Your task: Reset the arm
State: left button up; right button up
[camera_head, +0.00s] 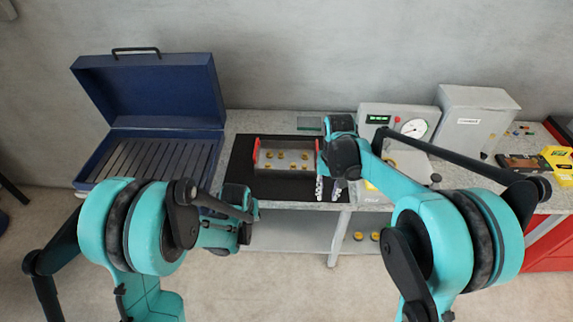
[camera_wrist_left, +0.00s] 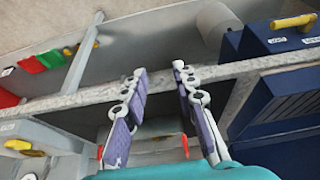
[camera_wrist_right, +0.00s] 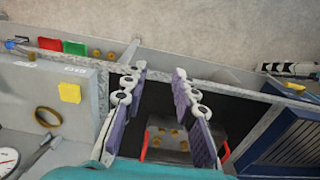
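My right gripper (camera_head: 331,188) hangs over the right end of the black mat, near the counter's front edge. In the right wrist view its two fingers (camera_wrist_right: 158,75) are apart with nothing between them. My left arm comes in low at the left, in front of the counter, and its gripper fingers are hidden in the head view. In the left wrist view the left gripper (camera_wrist_left: 160,75) has its fingers apart and empty, with the counter edge and lower shelf behind them.
A metal tray (camera_head: 285,172) with red handles and several brass pieces sits on the black mat (camera_head: 242,160). An open blue case (camera_head: 150,90) stands at left. A gauge box (camera_head: 400,118) and a grey box (camera_head: 478,105) stand at right. A yellow package (camera_head: 560,160) is far right.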

jog(key=shift+r, duration=0.3)
